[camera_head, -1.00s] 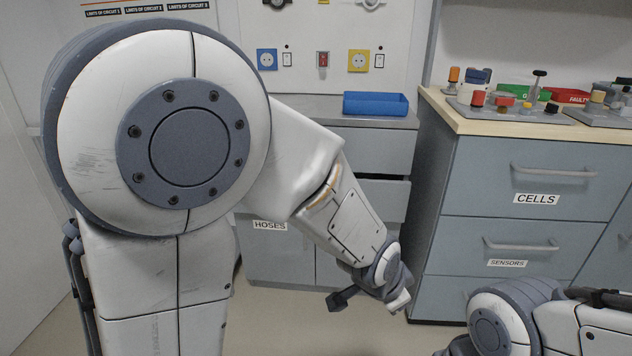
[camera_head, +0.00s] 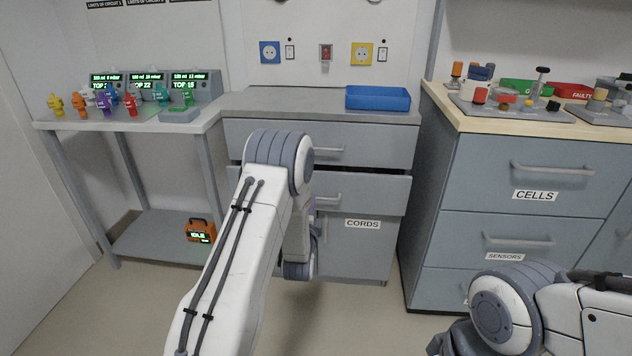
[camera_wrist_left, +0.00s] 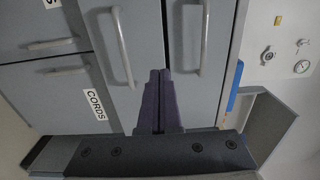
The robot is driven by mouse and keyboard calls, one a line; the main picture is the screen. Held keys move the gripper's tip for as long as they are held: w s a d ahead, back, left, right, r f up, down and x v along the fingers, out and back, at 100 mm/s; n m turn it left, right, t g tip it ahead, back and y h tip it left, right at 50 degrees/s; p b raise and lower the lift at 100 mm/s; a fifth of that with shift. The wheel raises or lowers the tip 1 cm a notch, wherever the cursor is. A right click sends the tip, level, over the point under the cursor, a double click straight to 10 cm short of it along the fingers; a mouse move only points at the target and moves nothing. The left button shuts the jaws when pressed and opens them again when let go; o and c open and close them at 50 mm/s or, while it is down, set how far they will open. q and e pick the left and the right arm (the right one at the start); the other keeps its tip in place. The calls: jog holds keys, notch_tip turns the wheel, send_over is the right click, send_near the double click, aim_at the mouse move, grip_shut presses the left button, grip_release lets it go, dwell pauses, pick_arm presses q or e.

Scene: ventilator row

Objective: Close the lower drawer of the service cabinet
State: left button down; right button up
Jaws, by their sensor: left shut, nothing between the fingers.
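The service cabinet (camera_head: 260,104) is the grey unit in the middle of the head view. Its lower drawer (camera_head: 375,194) stands partly out, with a dark gap above its front; my left arm covers its left part. The upper drawer (camera_head: 375,142) above looks shut. In the left wrist view, turned on its side, the lower drawer (camera_wrist_left: 143,30) and its bar handle (camera_wrist_left: 121,48) show. My left gripper (camera_wrist_left: 158,73) is shut and empty, beside that handle near the drawer's upper edge; contact cannot be told. My right gripper is out of view.
A blue tray (camera_head: 378,98) sits on the cabinet top. The CELLS and SENSORS cabinet (camera_head: 525,190) stands close on the right. A side table (camera_head: 140,122) with displays and coloured connectors stands left, an orange device (camera_head: 200,231) on its shelf. Floor in front is clear.

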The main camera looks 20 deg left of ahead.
aim_at(317, 175)
pick_arm(q)
jog(key=b+x, duration=0.2)
jog(key=x, duration=1)
jog(key=shift+b, duration=0.3)
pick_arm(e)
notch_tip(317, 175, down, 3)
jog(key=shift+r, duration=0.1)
